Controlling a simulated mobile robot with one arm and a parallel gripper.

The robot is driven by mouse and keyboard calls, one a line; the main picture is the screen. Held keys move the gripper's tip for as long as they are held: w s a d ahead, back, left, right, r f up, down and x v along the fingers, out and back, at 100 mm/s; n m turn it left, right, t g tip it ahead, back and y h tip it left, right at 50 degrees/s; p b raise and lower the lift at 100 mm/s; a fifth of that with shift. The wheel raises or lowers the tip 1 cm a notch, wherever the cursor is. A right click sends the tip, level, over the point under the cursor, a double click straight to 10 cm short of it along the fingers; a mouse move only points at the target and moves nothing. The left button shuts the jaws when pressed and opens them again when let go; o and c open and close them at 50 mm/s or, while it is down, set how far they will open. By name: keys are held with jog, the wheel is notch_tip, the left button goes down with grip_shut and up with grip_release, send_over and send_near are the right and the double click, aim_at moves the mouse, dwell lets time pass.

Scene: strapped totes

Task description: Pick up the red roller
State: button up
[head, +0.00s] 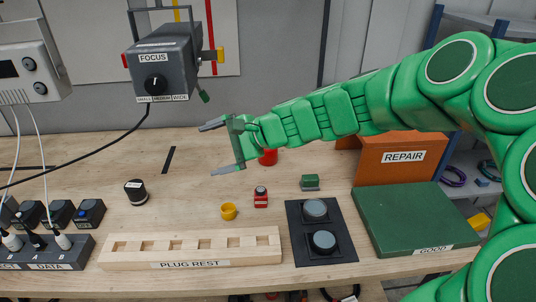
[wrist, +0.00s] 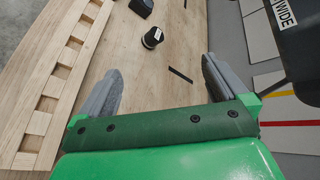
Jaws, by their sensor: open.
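A red round-sided object (head: 268,157), which looks like the red roller, stands on the wooden bench in the head view. My arm and gripper partly hide it, so its full shape cannot be told. A smaller red block with a dark knob (head: 261,197) stands nearer the front. My gripper (head: 213,150) is open and empty above the bench, pointing left, with the round-sided object behind its base. In the wrist view my gripper (wrist: 160,68) has its fingers wide apart over bare wood. No red object shows there.
A yellow cup (head: 229,211), a black-and-white knob (head: 135,192) and a green block (head: 310,182) stand on the bench. The plug rest (head: 190,264) lines the front. The orange REPAIR bin (head: 390,168) and green GOOD tray (head: 415,220) are right. The FOCUS box (head: 165,60) hangs at upper left.

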jog(key=w+d+f+m+t, duration=0.1)
jog(key=w+m+t, duration=0.15)
jog(key=w, duration=0.25)
jog(key=w+d+m+t, duration=0.1)
jog(key=w+m, duration=0.2)
jog(key=w, duration=0.2)
jog(key=m+t+h, duration=0.2)
jog(key=m+t, duration=0.2)
jog(key=m, duration=0.5)
send_over(275, 150)
jog(key=s+a, duration=0.5)
notch_tip(275, 150, down, 10)
jog(key=w+d+f+m+h, duration=0.1)
jog(key=d+f, duration=0.1)
jog(key=f, duration=0.1)
jog(key=w+d+f+m, duration=0.1)
jog(key=d+f+m, duration=0.1)
jog(key=w+d+f+m+h, duration=0.1)
jog(key=d+f+m, duration=0.1)
jog(key=f, duration=0.1)
jog(key=shift+w+f+h, duration=0.1)
jog(key=shift+f+h, duration=0.2)
jog(key=shift+f, duration=0.05)
jog(key=shift+w+a+f+m, duration=0.25)
jog(key=shift+w+f, duration=0.1)
jog(key=shift+w, duration=0.2)
jog(key=shift+x, duration=3.15)
jog(key=shift+a, duration=0.1)
